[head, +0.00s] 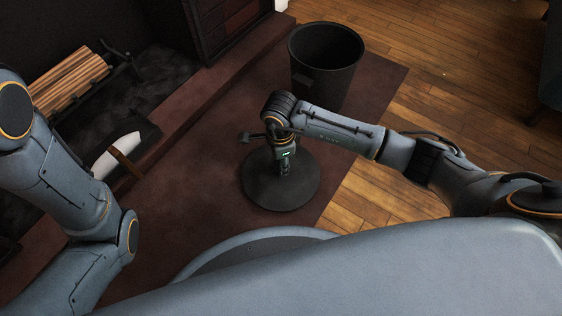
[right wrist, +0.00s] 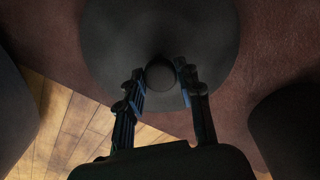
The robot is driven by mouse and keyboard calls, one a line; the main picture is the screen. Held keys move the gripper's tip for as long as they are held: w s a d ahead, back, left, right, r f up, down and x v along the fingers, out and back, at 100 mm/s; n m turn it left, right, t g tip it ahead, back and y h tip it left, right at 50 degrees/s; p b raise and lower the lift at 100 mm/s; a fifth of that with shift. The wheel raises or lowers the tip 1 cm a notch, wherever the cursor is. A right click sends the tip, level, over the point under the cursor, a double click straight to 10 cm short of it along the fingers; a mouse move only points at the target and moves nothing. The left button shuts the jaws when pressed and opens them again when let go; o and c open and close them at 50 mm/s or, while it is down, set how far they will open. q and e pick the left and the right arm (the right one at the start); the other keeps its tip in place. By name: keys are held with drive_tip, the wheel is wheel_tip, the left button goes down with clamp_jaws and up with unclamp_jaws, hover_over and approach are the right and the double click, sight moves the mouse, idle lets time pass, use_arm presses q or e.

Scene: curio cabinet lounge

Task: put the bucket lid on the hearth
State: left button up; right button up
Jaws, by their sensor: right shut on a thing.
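The bucket lid (head: 262,190) is a dark round disc in the middle of the head view, lying flat over the reddish-brown hearth surface (head: 215,215). I cannot tell whether its underside touches that surface. My right gripper (head: 284,170) reaches down onto the lid's centre. In the right wrist view the lid (right wrist: 205,35) fills the upper middle, and its round knob (right wrist: 160,75) sits between the fingers of my right gripper (right wrist: 160,88), which is shut on it. My left arm shows at the left of the head view, but its gripper is out of sight.
A dark open bucket (head: 326,60) stands behind the lid. Stacked logs (head: 68,80) lie in a rack at the upper left. A pale-headed, brown-handled object (head: 115,154) is near my left arm. Wooden floor (head: 440,85) lies to the right. Reddish surface left of the lid is clear.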

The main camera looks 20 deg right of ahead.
drive_tip(key=shift+f, duration=0.15)
drive_tip(key=o, duration=1.1)
drive_tip(key=shift+o, duration=0.2)
wheel_tip(320, 180, up, 12)
drive_tip(key=p, duration=0.7)
